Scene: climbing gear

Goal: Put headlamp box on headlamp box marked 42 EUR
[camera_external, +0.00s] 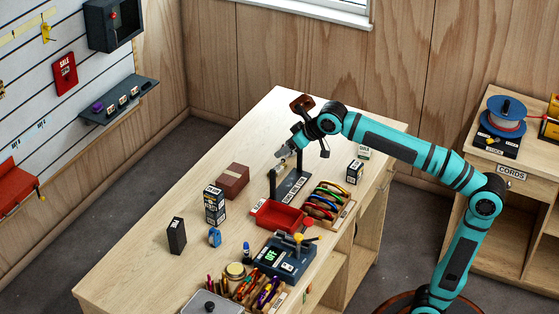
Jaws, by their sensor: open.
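Several dark boxes with white labels stand on the wooden table (130,279). One tall, printed box (214,206) stands at the middle left. A plain dark box (177,236) with a small pale label is nearer the left edge. A small black box (354,172) with a white label is at the right edge. The prices are too small to read, so I cannot tell which is the headlamp box marked 42 EUR. My gripper (284,152) is open above the far part of the table, apart from these boxes, near a dark stand (292,187). No held box shows.
A brown box (232,180), a red tray (279,216), a rack of coloured carabiners (325,201) and a dark payment device (284,257) crowd the table. A blue item (214,237) stands by the tall box. The near left corner is clear.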

